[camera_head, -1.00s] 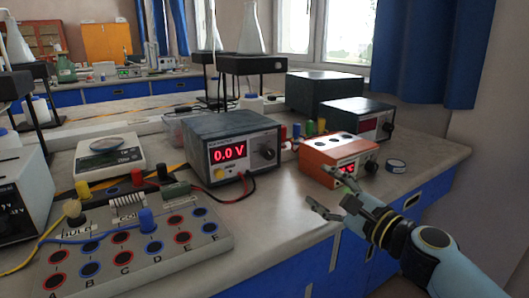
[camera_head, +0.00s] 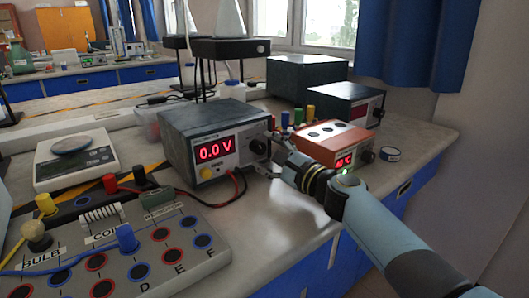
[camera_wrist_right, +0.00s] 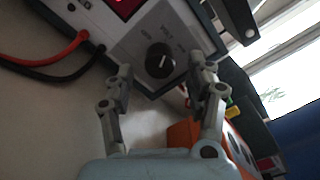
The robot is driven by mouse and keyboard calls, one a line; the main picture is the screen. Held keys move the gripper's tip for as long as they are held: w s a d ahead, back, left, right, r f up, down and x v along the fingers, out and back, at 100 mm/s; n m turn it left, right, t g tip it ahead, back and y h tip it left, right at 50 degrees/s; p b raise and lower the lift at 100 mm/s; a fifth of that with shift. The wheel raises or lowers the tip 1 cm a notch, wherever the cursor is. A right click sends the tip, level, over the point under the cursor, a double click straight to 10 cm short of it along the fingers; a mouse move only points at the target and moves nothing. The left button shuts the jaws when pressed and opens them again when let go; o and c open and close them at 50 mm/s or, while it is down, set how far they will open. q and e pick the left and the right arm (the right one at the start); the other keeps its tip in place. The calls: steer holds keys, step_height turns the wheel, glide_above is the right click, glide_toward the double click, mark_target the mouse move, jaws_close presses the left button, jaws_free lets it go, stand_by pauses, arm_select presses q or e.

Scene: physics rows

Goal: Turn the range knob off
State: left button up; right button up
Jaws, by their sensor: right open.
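The power supply (camera_head: 190,125) is a dark box with a pale front and a red display reading 0.0 V. Its round black knob (camera_head: 259,144) is at the right of that front. In the right wrist view the knob (camera_wrist_right: 160,60) has a white pointer line and lies just beyond and between the fingertips. My right gripper (camera_wrist_right: 162,78) is open, with one finger on each side of the knob and nothing held. In the head view my right gripper (camera_head: 270,157) is at the knob, and its fingers are partly hard to make out. My left gripper is not in view.
Red and black leads (camera_head: 238,186) hang from the supply's front. An orange device (camera_head: 330,143) stands to the right of it, with a second dark instrument (camera_head: 345,104) behind. A circuit board (camera_head: 120,255) with plugs lies at the front left. The bench between is bare.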

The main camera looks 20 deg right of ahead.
steer(key=shift+x, duration=0.75)
steer(key=c, duration=0.4)
jaws_close()
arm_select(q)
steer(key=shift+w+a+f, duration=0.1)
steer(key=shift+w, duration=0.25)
arm_select(e)
steer(key=n+b, duration=0.1)
steer(key=n, duration=0.1)
steer(key=n+b, duration=0.1)
steer(key=b, duration=0.1)
steer(key=shift+f+n, duration=0.2)
steer(key=shift+n, duration=0.2)
steer(key=n+b, duration=0.2)
steer(key=n, duration=0.2)
steer(key=shift+s+b, duration=0.1)
steer(key=shift+b, duration=0.25)
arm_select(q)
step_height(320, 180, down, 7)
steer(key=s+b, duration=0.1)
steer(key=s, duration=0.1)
arm_select(e)
steer(key=shift+r+n, duration=0.15)
steer(key=shift+n, duration=0.95)
